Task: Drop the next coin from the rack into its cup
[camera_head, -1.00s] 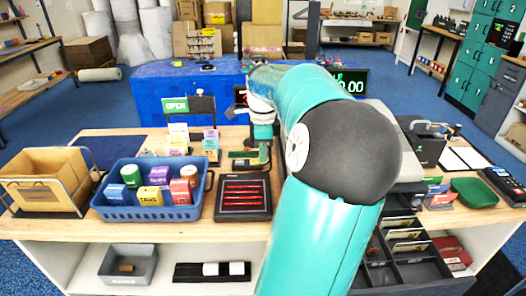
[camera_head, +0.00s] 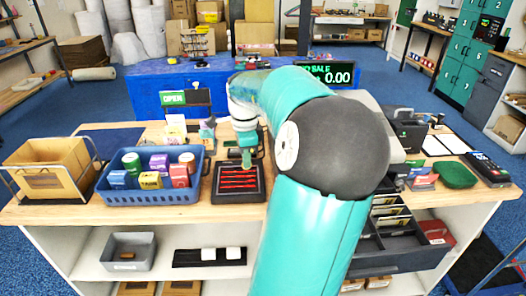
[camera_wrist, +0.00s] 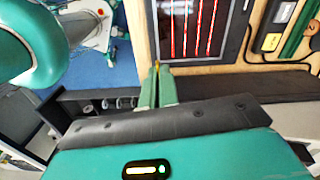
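My gripper (camera_head: 246,160) has green fingers and hangs over the back edge of a black tray with red strips (camera_head: 238,195). In the wrist view my gripper (camera_wrist: 157,72) has its fingers close together, with a small yellowish edge at their tips that looks like a coin (camera_wrist: 157,64). Several round cups (camera_wrist: 105,103) sit in a dark drawer at lower left of the wrist view. The cups are hidden by my arm in the head view.
A blue basket of goods (camera_head: 150,192) stands left of the tray. The open till drawer (camera_head: 405,252) with notes juts out at right. A green dish (camera_head: 455,174) and card terminal (camera_head: 487,168) sit on the right.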

